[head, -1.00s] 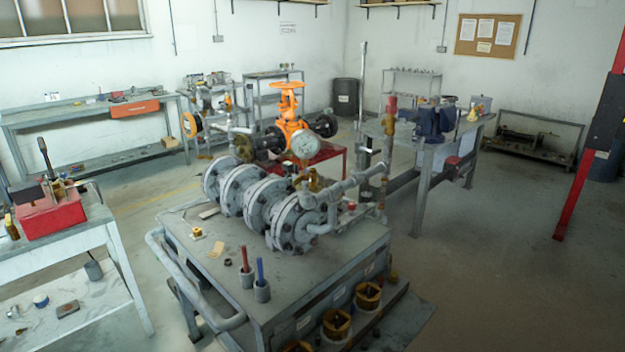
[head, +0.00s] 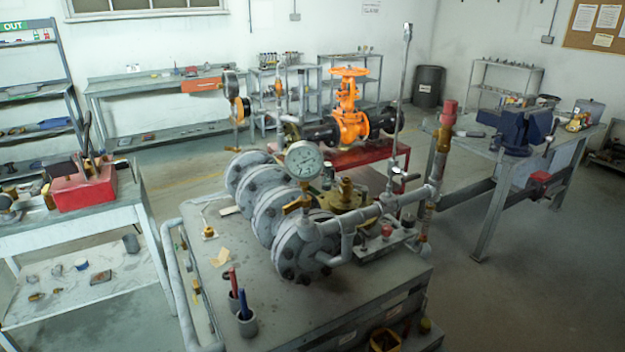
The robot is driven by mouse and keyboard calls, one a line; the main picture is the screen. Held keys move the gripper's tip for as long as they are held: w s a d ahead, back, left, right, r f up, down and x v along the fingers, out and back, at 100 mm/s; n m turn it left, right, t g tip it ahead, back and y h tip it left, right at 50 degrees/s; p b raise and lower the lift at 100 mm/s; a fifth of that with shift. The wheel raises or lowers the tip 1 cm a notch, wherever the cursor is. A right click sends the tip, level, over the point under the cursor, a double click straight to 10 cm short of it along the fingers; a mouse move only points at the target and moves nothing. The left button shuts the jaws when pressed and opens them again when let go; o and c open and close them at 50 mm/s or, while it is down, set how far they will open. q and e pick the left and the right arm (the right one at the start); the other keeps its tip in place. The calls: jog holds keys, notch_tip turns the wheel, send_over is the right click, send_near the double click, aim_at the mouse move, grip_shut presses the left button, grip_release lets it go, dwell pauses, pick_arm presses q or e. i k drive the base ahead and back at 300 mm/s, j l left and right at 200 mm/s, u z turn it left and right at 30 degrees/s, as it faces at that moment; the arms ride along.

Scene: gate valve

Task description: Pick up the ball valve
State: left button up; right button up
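I cannot tell for sure which thing is the ball valve. A brass valve-like fitting (head: 346,194) sits among the grey flanges and pipes on the central steel bench (head: 275,325). A small brass-coloured piece (head: 209,232) stands on the bench top, left of the flanges. An orange gate valve (head: 348,105) with a handwheel stands behind, on a red stand (head: 372,155). Neither of my grippers is in view.
A pressure gauge (head: 304,160) and a grey flange assembly (head: 308,245) crowd the central bench. Cups with a red and a blue tool (head: 244,313) stand near its front left. A left table holds a red toolbox (head: 84,188). Floor (head: 520,290) is open at right.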

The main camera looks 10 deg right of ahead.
aim_at(346, 186)
jog(key=i+l+u, duration=0.2)
jog(key=l+u, duration=0.2)
jog(key=l, duration=0.4)
jog(key=i+l+u, duration=0.15)
jog(key=l+u, duration=0.3)
jog(key=l, duration=0.35)
jog(key=l+u, duration=0.4)
jog(key=l, duration=0.45)
jog(key=k+l+u, duration=0.2)
jog(key=l+u, duration=0.2)
jog(key=l, duration=0.4)
